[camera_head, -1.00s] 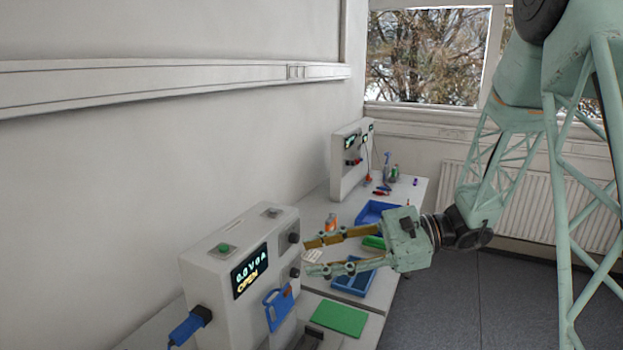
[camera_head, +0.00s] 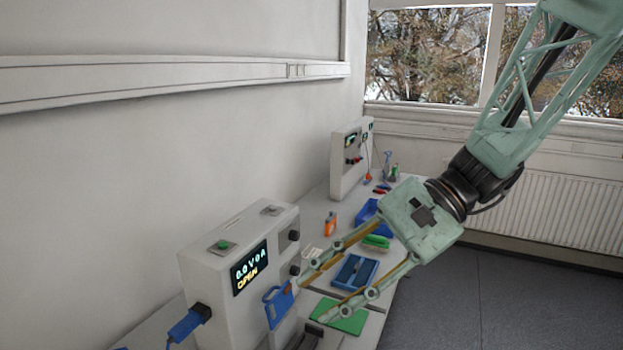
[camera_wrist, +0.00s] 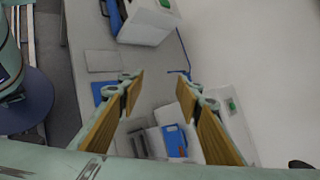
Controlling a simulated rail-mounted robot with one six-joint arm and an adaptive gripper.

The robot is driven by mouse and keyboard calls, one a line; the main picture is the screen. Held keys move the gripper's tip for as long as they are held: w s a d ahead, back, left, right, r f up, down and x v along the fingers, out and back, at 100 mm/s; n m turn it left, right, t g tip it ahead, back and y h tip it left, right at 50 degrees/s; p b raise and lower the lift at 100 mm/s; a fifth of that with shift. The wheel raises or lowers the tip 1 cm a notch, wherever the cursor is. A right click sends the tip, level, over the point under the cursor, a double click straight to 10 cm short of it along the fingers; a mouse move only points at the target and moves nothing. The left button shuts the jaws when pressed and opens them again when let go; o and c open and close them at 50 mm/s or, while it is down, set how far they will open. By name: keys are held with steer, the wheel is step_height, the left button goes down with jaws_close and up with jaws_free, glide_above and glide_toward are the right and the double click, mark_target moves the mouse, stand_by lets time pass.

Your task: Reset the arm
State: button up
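My gripper (camera_head: 308,302) is in the middle of the head view, above the bench and in front of the near cycler box. Its two long fingers are spread wide apart with nothing between them. In the wrist view my gripper (camera_wrist: 168,88) also shows open and empty, with the bench below. My arm comes in from the upper right of the head view. The near cycler box (camera_head: 222,265) has a lit display reading "OPEN", a green button and a blue plug. A blue part (camera_head: 277,306) is on its front, close to the left fingertip.
A green mat (camera_head: 350,318), a blue tray (camera_head: 345,272) and a green item (camera_head: 377,242) lie on the bench under the gripper. An orange bottle (camera_head: 330,224) stands behind. A second box (camera_head: 345,165) is at the far end. Open floor (camera_head: 470,300) is to the right.

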steer(key=s+d+r+n+t+h+b, duration=0.2)
steer(key=s+d+n+t+h, duration=0.4)
steer(key=s+d, duration=1.3)
steer(key=shift+r+n+h, duration=0.35)
steer(key=shift+n+h, duration=0.65)
steer(key=shift+h, duration=1.3)
steer(key=shift+s, duration=0.1)
